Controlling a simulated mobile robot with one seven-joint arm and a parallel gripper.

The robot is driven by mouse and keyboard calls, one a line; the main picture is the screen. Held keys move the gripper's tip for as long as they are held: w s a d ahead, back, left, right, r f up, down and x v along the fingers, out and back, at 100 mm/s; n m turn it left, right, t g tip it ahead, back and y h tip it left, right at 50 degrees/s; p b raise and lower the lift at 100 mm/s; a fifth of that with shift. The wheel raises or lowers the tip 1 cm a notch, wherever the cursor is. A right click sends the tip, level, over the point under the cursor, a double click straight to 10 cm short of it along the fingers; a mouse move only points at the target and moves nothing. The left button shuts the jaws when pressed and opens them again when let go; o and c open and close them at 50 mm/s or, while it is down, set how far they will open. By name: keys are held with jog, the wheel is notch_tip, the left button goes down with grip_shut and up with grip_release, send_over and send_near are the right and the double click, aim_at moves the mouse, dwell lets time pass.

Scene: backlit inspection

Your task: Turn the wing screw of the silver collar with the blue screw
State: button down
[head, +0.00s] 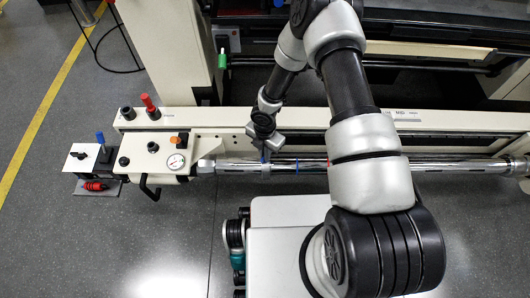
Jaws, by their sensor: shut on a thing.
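A long silver bar (235,167) runs along the front of the cream machine. My gripper (265,151) points down at this bar, left of the picture's middle. It is shut on a small blue part (265,158) at the bar, which looks like the blue wing screw. The silver collar under it is too small and too covered by my gripper to make out. A second blue mark (297,166) shows on the bar to the right. A small red mark (328,162) sits further right, beside my arm.
A gauge (176,162), an orange knob (174,140) and red (148,102) and black (127,113) handles stand on the machine's left end. A small block with a blue handle (100,137) is further left. The grey floor (150,245) at front left is clear.

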jog(key=shift+n, duration=0.6)
dwell(0.4)
jog(key=c, duration=1.9)
grip_release()
jog(key=shift+o, duration=0.2)
notch_tip(320, 180, up, 17)
jog(key=p, duration=0.5)
jog(key=shift+r, duration=0.2)
